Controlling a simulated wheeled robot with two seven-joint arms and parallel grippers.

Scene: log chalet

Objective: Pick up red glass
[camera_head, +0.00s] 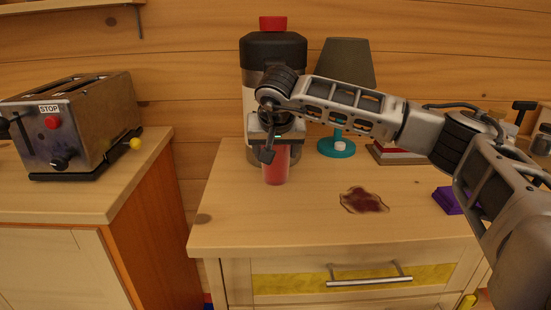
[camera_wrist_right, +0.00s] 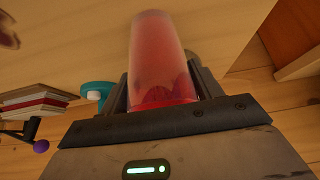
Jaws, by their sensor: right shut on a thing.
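The red glass (camera_head: 276,168) is on or just above the wooden counter, in front of the coffee machine; I cannot tell whether its base touches the wood. My right gripper (camera_head: 268,148) reaches in from the right and is shut on the glass near its upper part. In the right wrist view the red translucent glass (camera_wrist_right: 160,62) sits between the two dark fingers of my right gripper (camera_wrist_right: 162,92). My left gripper is not in view.
A black and white coffee machine (camera_head: 273,50) stands right behind the glass. A lamp (camera_head: 345,62) with a teal base is to its right. A dark red spill (camera_head: 364,200) and a purple thing (camera_head: 447,200) lie on the counter. A toaster (camera_head: 75,125) stands on the left cabinet, across a gap.

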